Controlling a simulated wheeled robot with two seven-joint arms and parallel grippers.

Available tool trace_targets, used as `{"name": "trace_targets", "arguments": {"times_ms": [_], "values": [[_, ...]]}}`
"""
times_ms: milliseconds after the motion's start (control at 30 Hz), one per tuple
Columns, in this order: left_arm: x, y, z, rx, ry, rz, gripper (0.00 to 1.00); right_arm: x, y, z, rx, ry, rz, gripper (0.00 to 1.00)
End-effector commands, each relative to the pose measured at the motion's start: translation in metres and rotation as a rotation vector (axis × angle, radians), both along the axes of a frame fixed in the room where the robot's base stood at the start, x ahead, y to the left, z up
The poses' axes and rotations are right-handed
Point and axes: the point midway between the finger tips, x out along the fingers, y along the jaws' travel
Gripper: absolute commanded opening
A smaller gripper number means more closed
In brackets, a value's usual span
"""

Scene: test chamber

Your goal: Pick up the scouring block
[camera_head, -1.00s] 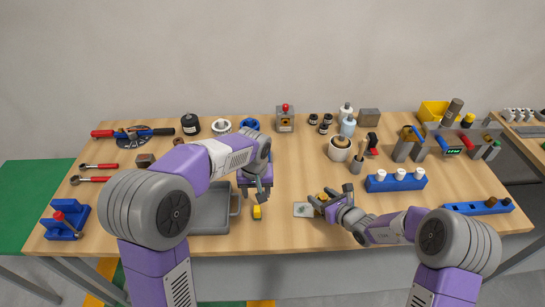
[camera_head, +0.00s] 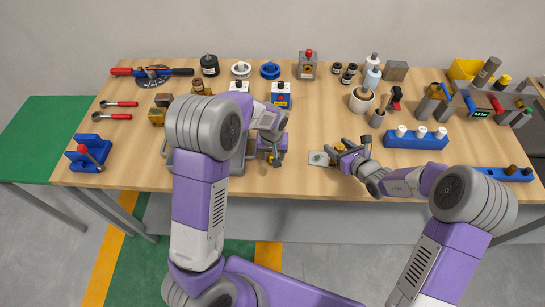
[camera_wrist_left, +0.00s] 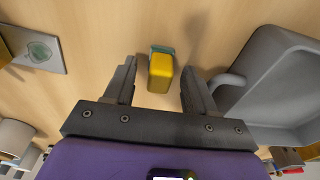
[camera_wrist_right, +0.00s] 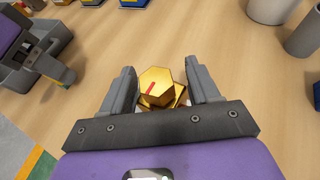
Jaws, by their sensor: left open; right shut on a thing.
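The scouring block is a small yellow block with a grey-green layer at one end (camera_wrist_left: 161,72). It lies on the wooden bench and shows between the open fingers of my left gripper (camera_head: 275,158) in the left wrist view, with a gap on each side. In the head view my left gripper largely covers it. My right gripper (camera_head: 343,153) is shut on a gold hexagonal piece (camera_wrist_right: 156,86) with a red mark. Whether this piece rests on the bench I cannot tell.
A grey tray with a handle (camera_wrist_left: 270,82) lies close beside the block. A pale square plate with a greenish round mark (camera_head: 319,158) lies between my grippers. A blue rack with white tops (camera_head: 416,141) stands to the right. Bare bench lies in front of the back-row items.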

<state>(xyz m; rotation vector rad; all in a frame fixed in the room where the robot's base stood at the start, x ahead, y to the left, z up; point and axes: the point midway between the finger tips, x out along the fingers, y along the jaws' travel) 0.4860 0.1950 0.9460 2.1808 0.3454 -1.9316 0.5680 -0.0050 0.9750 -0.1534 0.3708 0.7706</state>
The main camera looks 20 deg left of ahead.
Motion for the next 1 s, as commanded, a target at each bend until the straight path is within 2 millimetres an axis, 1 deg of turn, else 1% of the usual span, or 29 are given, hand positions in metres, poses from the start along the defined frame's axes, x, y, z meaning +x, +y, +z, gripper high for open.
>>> {"name": "trace_targets", "arguments": {"times_ms": [33, 167, 200, 533, 567, 800, 867, 967, 1000], "values": [[0.000, 0.000, -0.001, 0.000, 0.000, 0.000, 0.55, -0.002, -0.002, -0.006, -0.009, 0.011, -0.002, 0.55], [0.000, 0.000, 0.000, 0.000, -0.001, 0.000, 0.55, -0.002, -0.002, -0.006, -0.009, 0.011, -0.002, 0.55], [0.000, 0.000, 0.000, 0.000, -0.001, 0.000, 0.52, -0.002, -0.002, -0.006, -0.009, 0.011, -0.002, 0.55], [0.000, 0.000, 0.000, 0.000, -0.001, 0.000, 0.02, -0.002, -0.002, -0.006, -0.009, 0.011, -0.002, 0.55], [0.000, 0.000, 0.000, 0.000, -0.001, 0.000, 0.00, -0.002, -0.002, -0.006, -0.009, 0.011, -0.002, 0.55], [0.001, 0.000, 0.003, 0.000, -0.002, 0.000, 0.00, -0.002, -0.002, -0.005, -0.009, 0.011, -0.002, 0.55], [0.001, 0.000, 0.009, -0.001, -0.004, 0.001, 0.00, -0.002, -0.002, -0.005, -0.009, 0.011, -0.002, 0.55], [0.001, 0.000, 0.026, -0.001, -0.006, 0.000, 0.00, -0.002, -0.002, -0.006, -0.009, 0.011, -0.002, 0.55], [0.001, 0.000, 0.034, -0.002, -0.008, 0.000, 0.00, -0.002, -0.002, -0.006, -0.009, 0.011, -0.002, 0.55]]}}
